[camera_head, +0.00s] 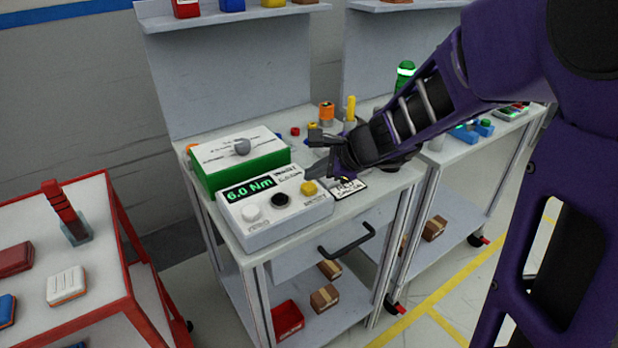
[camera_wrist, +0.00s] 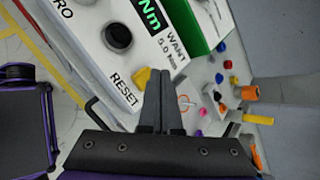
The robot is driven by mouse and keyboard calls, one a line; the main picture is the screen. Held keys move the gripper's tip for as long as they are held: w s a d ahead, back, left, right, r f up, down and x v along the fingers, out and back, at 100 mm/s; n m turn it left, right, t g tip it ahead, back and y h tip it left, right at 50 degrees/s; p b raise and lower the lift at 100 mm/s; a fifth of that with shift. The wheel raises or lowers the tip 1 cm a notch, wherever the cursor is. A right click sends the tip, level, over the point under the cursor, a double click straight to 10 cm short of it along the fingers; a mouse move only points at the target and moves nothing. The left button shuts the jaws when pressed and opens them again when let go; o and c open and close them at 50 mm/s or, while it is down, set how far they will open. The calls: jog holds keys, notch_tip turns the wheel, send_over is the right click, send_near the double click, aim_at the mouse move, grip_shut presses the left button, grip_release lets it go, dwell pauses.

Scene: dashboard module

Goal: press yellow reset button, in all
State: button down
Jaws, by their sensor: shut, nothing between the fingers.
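The yellow reset button (camera_head: 309,187) is a round knob on the right end of the white box (camera_head: 262,234) with a green "6.0 Nm" display. In the wrist view the yellow button (camera_wrist: 140,78) sits beside the printed word RESET, partly hidden by my finger. My gripper (camera_head: 314,170) is shut and empty, with its fingertips close to the button, just above and right of it in the head view. In the wrist view the fingertips of my gripper (camera_wrist: 159,74) overlap the button's right side. I cannot tell whether they touch it.
A black knob (camera_head: 281,200) and a white knob (camera_head: 251,214) share the box front. A green box (camera_head: 240,165) stands behind it. Small coloured parts and an orange cylinder (camera_head: 326,112) lie further back. A red cart (camera_head: 100,230) is at left.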

aim_at(314, 188)
jog(key=shift+f, duration=0.35)
jog(key=shift+f, duration=0.55)
dwell(0.5)
jog(key=shift+r, duration=0.1)
jog(key=shift+r+p, duration=0.75)
jog(key=shift+r, duration=0.15)
notch_tip(314, 188, up, 5)
jog(key=p, duration=0.4)
dwell(0.9)
